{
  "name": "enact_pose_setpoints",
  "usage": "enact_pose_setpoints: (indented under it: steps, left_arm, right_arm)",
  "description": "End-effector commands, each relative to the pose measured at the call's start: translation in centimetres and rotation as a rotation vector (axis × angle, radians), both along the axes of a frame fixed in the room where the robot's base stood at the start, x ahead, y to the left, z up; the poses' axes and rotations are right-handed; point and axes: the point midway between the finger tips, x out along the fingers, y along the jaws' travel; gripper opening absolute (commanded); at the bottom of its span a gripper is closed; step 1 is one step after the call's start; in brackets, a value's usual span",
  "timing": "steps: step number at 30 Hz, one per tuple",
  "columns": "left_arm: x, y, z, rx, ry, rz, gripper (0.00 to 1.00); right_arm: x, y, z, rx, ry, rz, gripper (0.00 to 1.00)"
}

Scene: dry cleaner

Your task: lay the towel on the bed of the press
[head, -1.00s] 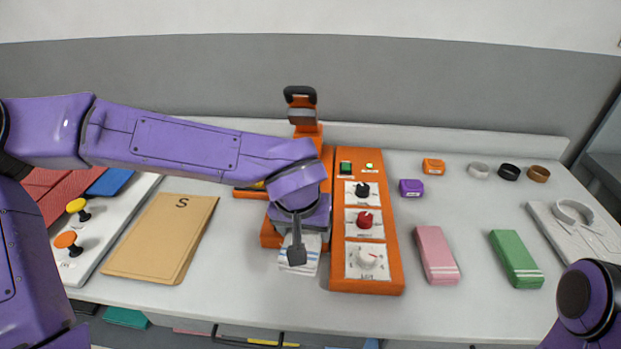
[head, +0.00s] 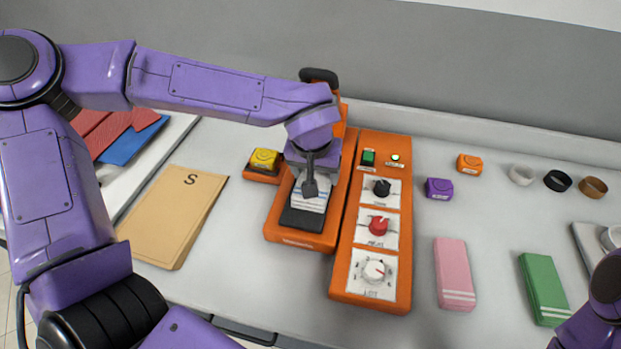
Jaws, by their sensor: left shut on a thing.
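The orange press (head: 300,238) stands on the counter with its dark bed (head: 301,219) facing up and its black-handled top (head: 320,75) raised at the back. A white towel with blue stripes (head: 321,203) is over the rear part of the bed. My left gripper (head: 310,190) points down over the press and is shut on the towel, hiding part of it. The front of the bed shows bare. I cannot tell whether the towel touches the bed. My right gripper is out of view; only part of my right arm shows at the lower right.
The orange control panel (head: 341,277) with knobs stands close along the press's right side. A yellow button (head: 264,160) is at its left. A tan board marked S (head: 172,215) lies further left. Folded pink (head: 454,272) and green (head: 543,288) cloths lie to the right.

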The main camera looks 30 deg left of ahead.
Motion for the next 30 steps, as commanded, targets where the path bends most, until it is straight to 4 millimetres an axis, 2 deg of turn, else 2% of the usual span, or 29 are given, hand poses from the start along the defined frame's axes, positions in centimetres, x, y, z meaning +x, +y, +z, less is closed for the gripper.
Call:
enact_pose_setpoints:
  steps: [4,11,16,27,28,30]
  left_arm:
    - [1.3,1.4,-2.3,-0.001,0.001,0.001,0.41]
    - [2.3,2.5,-4.1,0.0,0.0,0.002,0.41]
    - [2.4,2.7,-7.2,0.001,0.002,-0.002,0.41]
    - [2.4,2.7,-7.7,0.001,-0.001,-0.001,0.41]
    - [2.4,2.7,-7.7,0.001,-0.001,-0.001,0.78]
    - [2.4,2.7,-7.7,0.0,-0.001,0.0,0.97]
  right_arm:
    - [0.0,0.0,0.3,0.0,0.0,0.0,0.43]
    - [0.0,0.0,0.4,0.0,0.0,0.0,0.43]
    - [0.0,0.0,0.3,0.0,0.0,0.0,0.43]
    - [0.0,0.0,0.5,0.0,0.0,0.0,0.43]
    - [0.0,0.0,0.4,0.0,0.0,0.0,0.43]
    - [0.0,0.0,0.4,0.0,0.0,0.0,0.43]
